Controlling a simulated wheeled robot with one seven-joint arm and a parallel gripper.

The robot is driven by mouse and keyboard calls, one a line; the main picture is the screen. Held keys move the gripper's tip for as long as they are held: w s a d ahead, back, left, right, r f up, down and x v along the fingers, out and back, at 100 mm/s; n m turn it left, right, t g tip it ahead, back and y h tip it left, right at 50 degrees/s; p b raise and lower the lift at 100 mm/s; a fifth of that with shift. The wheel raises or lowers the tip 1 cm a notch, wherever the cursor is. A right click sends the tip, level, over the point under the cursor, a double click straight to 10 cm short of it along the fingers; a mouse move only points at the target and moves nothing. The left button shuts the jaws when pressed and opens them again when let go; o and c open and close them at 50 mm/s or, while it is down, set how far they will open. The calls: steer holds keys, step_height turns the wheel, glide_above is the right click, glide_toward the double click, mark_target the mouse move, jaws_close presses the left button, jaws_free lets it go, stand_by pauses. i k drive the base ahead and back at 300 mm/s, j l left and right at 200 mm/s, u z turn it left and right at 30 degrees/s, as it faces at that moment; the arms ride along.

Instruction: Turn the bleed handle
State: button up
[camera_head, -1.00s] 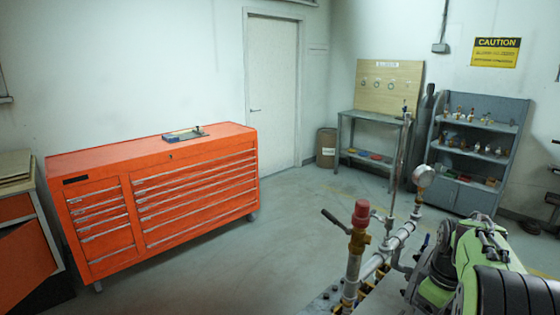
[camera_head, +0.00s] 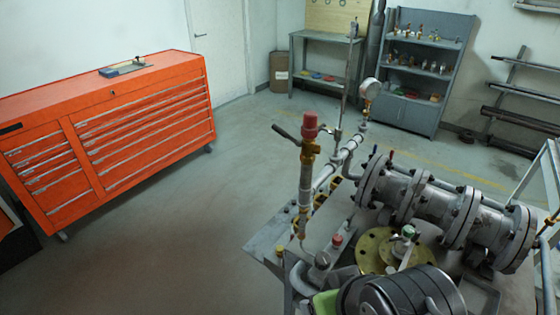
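A dark lever handle (camera_head: 287,132) sticks out to the left from a brass valve (camera_head: 311,150) with a red cap (camera_head: 310,125). It looks like the bleed handle, but I see no label. The valve sits upright on a vertical pipe (camera_head: 305,187) at the left side of the pipework. A pressure gauge (camera_head: 371,88) stands behind it to the right. Part of my green and black arm shows at the bottom edge, below the pipework. My gripper is not in view, and nothing is seen touching the lever.
A large flanged grey pipe assembly (camera_head: 445,207) lies on a metal bench (camera_head: 268,243) at right. A brass flange (camera_head: 372,252) lies in front of it. An orange tool chest (camera_head: 140,138) stands at left. The floor (camera_head: 190,235) between chest and bench is clear.

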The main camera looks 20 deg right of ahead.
mark_target(349, 218)
steer(key=k+z, duration=0.2)
steer(key=z, duration=0.55)
steer(key=i+j+u, duration=0.15)
steer(key=i+u, duration=0.6)
steer(key=k+j, duration=0.05)
steer(key=k, duration=0.05)
